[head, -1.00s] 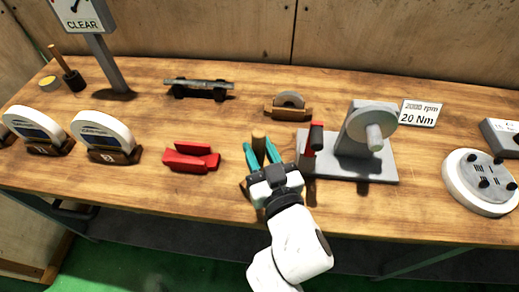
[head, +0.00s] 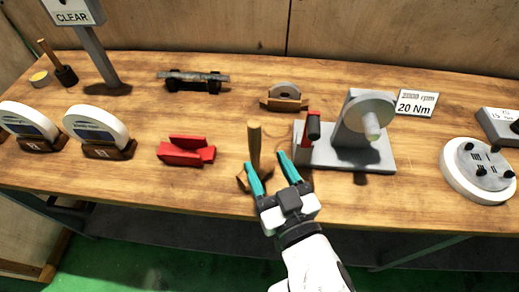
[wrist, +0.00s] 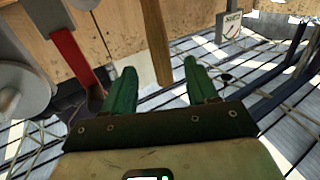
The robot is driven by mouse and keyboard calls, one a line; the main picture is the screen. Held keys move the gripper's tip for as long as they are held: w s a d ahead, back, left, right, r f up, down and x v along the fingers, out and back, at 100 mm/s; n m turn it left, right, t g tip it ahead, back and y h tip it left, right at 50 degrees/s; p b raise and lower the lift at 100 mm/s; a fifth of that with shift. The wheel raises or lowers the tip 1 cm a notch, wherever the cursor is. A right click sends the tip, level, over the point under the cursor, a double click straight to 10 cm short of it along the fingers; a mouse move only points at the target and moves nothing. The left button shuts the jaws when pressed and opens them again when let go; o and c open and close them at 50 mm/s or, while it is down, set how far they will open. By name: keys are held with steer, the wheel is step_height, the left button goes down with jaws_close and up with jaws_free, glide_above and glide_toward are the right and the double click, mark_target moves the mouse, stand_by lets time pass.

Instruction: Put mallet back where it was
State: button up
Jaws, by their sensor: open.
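A tool with a wooden handle (head: 254,143) stands upright near the front edge of the bench. In the wrist view the handle (wrist: 156,42) shows beyond and between the green-looking fingers, with nothing gripped. A black-headed mallet (head: 66,76) with a tilted wooden handle stands at the back left, beside a yellow-topped tin.
A red block (head: 186,151) lies left of the tool. The grey machine base (head: 343,155) with a red lever (head: 307,130) stands close on the right. A sign post (head: 103,58), gauges and a round plate (head: 478,172) stand farther off.

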steer(key=shift+b+v, duration=0.4)
steer(key=shift+v, duration=2.25)
